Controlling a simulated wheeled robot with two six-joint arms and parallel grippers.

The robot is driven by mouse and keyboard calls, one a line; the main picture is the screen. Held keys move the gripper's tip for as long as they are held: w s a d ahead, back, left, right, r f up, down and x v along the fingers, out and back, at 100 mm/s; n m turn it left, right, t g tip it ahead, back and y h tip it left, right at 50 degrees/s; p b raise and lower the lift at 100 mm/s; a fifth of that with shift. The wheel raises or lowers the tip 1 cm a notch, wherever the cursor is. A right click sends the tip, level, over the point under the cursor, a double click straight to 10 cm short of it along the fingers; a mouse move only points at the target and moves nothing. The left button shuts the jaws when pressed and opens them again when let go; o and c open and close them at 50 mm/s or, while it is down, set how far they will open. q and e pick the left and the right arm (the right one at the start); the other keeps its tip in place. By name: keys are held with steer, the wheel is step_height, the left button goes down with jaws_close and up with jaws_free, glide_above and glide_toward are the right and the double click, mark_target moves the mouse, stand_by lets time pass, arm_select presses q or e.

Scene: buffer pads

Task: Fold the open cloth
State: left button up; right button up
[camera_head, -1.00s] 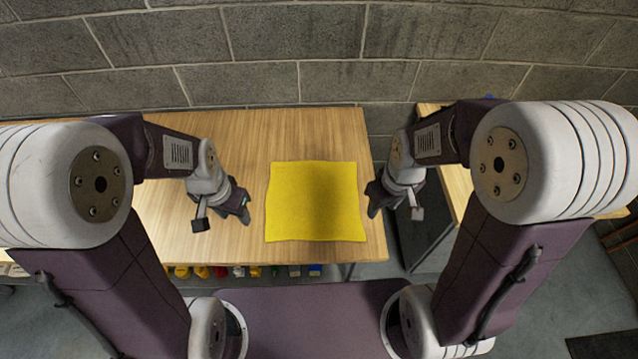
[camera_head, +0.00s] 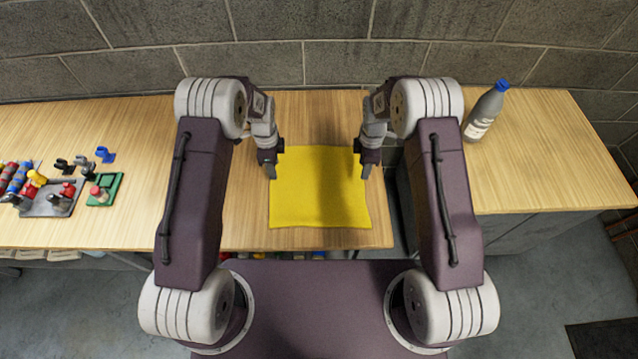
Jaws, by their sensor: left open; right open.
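A yellow cloth (camera_head: 318,195) lies flat and spread out on the wooden table, close to its right end. My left gripper (camera_head: 269,172) is at the cloth's upper left edge, with its fingers pointing down. My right gripper (camera_head: 365,172) is at the cloth's upper right edge, also pointing down. Both are open and nothing shows between their fingers. I cannot tell whether either one touches the cloth. The cloth's upper corners are partly hidden by the grippers.
A grey bottle (camera_head: 485,112) with a blue cap stands on the right table (camera_head: 540,160). A gap separates the tables. A block wall is behind.

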mark_target(278, 185)
arm_select(q)
step_height(278, 185, down, 8)
steer(key=shift+r, duration=0.25)
arm_select(e)
step_height(278, 185, down, 8)
steer(key=shift+r, duration=0.25)
arm_select(q)
steer(key=shift+s+f, duration=0.15)
arm_select(e)
steer(key=shift+f, duration=0.15)
arm_select(q)
steer(key=shift+f, duration=0.2)
arm_select(e)
steer(key=shift+f, duration=0.25)
arm_select(q)
steer(key=shift+r, duration=0.1)
steer(key=shift+c, duration=1.1)
arm_select(e)
steer(key=shift+r, duration=0.1)
steer(key=shift+c, duration=1.1)
arm_select(q)
jaws_close()
arm_select(e)
jaws_close()
steer(key=shift+s, duration=0.1)
arm_select(q)
steer(key=shift+r, duration=0.1)
arm_select(e)
steer(key=shift+r, duration=0.15)
